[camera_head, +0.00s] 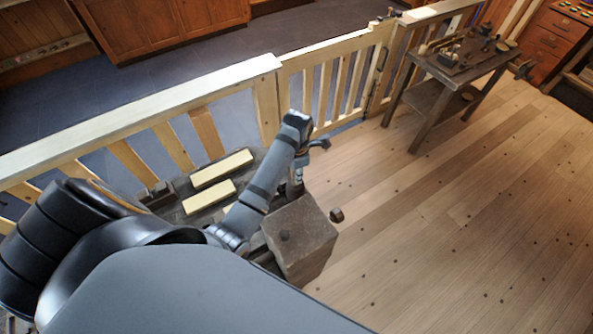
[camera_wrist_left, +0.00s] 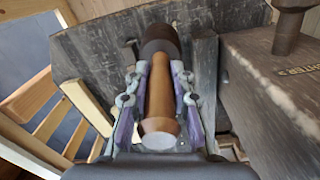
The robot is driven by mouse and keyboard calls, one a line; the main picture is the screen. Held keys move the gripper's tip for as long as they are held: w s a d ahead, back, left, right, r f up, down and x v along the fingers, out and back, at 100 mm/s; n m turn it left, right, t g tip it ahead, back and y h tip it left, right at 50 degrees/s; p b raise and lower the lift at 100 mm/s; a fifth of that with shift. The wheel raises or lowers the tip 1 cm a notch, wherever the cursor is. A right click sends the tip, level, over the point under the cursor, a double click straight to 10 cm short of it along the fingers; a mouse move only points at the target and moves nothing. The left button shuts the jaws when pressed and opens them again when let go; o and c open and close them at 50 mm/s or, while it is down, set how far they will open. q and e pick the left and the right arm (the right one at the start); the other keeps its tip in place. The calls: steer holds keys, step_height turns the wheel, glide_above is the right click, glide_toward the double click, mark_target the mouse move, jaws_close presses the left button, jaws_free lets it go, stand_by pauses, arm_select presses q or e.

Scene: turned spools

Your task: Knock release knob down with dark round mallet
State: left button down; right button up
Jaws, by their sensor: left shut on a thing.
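The dark round mallet (camera_wrist_left: 165,88) has a brown wooden handle and a dark head at its far end. In the left wrist view my left gripper (camera_wrist_left: 159,76) is shut on the handle, one finger on each side. In the head view this gripper (camera_head: 297,184) points down, just behind the wooden block; the mallet is hard to make out there. A dark knob on a post (camera_wrist_left: 289,28), apparently the release knob, stands on the block, right of the mallet and apart from it. My right gripper is not in view.
The wooden block (camera_head: 305,248) stands at the right end of a dark bench. Two pale yellow bars (camera_head: 222,168) lie left of my arm. A wooden railing (camera_head: 150,105) runs behind. A second workbench (camera_head: 462,66) stands at the back right. The floor to the right is largely open.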

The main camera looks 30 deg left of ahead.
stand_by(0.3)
arm_select(q)
steer(key=shift+r+p, duration=0.3)
steer(key=shift+r, duration=1.25)
steer(key=shift+f+b, duration=0.35)
steer(key=shift+f, duration=1.65)
steer(key=shift+r, duration=0.15)
